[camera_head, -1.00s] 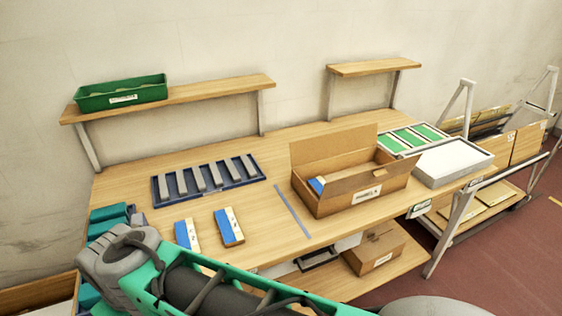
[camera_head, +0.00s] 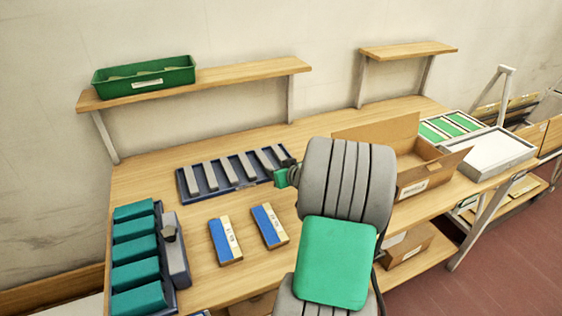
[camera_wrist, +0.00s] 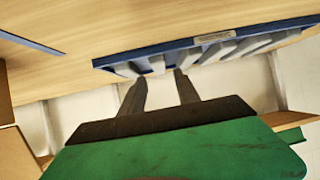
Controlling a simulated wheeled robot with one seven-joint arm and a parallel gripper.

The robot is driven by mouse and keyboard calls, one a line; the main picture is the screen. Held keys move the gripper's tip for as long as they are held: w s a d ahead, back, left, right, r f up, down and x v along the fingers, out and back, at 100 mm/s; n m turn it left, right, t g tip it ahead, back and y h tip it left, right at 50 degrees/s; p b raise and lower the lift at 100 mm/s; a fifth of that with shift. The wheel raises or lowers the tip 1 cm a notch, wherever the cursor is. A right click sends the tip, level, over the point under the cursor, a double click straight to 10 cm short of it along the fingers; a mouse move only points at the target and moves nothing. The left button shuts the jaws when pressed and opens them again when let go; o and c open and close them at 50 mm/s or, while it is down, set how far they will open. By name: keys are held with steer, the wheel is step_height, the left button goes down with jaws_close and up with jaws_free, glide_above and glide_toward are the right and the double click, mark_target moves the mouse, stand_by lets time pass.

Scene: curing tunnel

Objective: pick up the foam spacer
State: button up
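Several light grey bars (camera_head: 205,177), which look like the foam spacers, lie side by side in a dark blue tray (camera_head: 184,192) at the middle of the bench. The tray also shows in the wrist view (camera_wrist: 140,53), with bar ends along it. My gripper (camera_wrist: 159,80) is open, its two grey fingers apart and pointing at the bars. One bar end (camera_wrist: 157,64) shows between the fingertips; I cannot tell if they touch it. In the head view my green gripper is at the tray's right end, mostly hidden behind my arm.
Two blue-and-white boxes (camera_head: 226,240) lie in front of the tray. Teal blocks (camera_head: 135,250) stand in a rack at left. An open cardboard box (camera_head: 425,170) and a white tray (camera_head: 485,152) stand at right. A shelf (camera_head: 230,75) with a green bin (camera_head: 145,77) hangs above.

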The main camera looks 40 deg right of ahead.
steer(key=m+h, duration=0.1)
steer(key=h, duration=0.1)
glide_toward(281, 157)
steer(key=shift+t, duration=0.3)
steer(key=w+f, duration=0.1)
steer(key=w+d+f+p, duration=0.1)
steer(key=w, duration=0.1)
steer(key=w+d+f, duration=0.1)
steer(key=f, duration=0.1)
steer(key=shift+w+d+p, duration=0.25)
steer(key=shift+w+p, duration=0.1)
steer(key=shift+w, duration=0.05)
steer(key=shift+s, duration=0.1)
jaws_close()
